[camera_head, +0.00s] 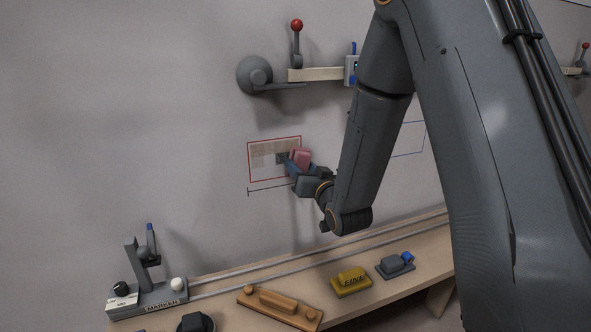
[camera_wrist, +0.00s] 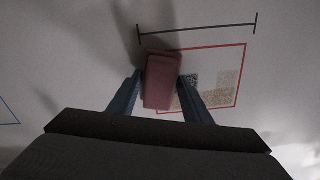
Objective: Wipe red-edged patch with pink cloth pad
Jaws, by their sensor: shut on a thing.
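The red-edged patch (camera_head: 259,175) is a rectangle outlined on the grey wall, with tan speckled areas and paler areas inside it. In the wrist view the patch (camera_wrist: 232,62) shows its speckle mainly along the lower right, with a dark speckled bit beside the pad. My gripper (camera_head: 292,168) is at the right part of the patch. Its two blue fingers are shut on the pink cloth pad (camera_head: 302,158), which also shows between the fingers in the wrist view (camera_wrist: 161,82). The pad lies over one side of the patch; I cannot tell whether it touches the wall.
A blue-edged outline (camera_head: 408,154) is on the wall at right, partly behind my arm. A bench below holds a marker holder (camera_head: 148,297), a wooden block (camera_head: 280,307), a yellow block (camera_head: 351,282) and a grey block (camera_head: 395,265).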

